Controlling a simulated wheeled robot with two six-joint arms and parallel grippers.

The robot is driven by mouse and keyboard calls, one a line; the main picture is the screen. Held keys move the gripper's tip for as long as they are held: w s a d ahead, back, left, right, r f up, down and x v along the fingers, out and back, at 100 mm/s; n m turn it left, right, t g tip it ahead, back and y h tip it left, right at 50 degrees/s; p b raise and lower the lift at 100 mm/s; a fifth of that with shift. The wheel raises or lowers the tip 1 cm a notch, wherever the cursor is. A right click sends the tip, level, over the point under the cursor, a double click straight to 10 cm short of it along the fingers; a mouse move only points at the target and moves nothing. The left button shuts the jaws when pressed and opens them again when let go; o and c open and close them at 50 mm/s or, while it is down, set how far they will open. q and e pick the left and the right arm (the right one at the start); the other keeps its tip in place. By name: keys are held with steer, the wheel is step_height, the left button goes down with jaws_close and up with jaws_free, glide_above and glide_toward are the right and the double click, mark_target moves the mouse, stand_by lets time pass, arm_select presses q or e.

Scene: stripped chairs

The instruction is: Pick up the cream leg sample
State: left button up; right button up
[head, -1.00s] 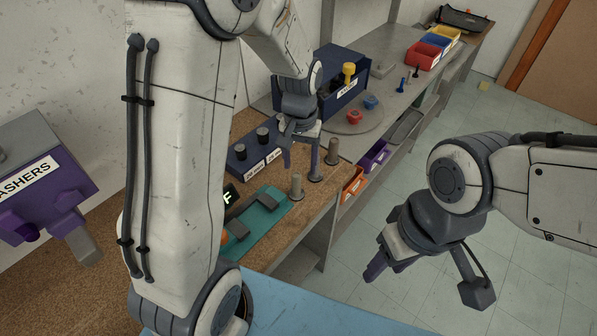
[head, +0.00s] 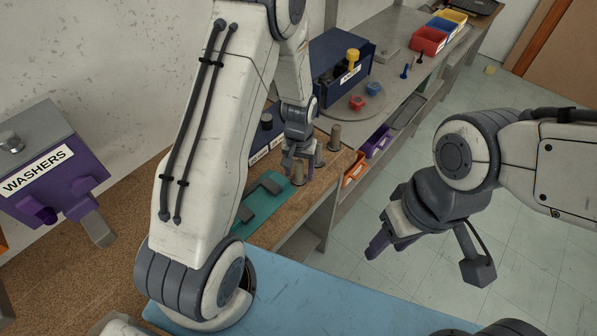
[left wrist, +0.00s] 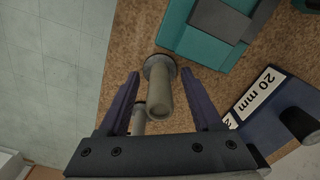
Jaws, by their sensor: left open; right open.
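The nearest one, pale grey-beige (head: 299,176), is partly hidden by my left gripper (head: 300,172). A greyer leg (head: 319,155) is just beyond, and another grey-brown leg (head: 335,139) stands farther back. In the left wrist view a pale, creamy-grey leg (left wrist: 160,95) shows between the open fingers of my left gripper (left wrist: 162,98), with a gap on both sides. Another leg (left wrist: 138,120) is partly hidden behind it. My right gripper (head: 385,243) is open and empty over the floor.
A teal mat (head: 245,222) with dark grey pads lies left of the legs. A dark blue labelled block (left wrist: 265,110) is beside it. A purple WASHERS dispenser (head: 50,170) stands at the left.

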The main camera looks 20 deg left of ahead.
arm_select(q)
jaws_close()
stand_by(0.3)
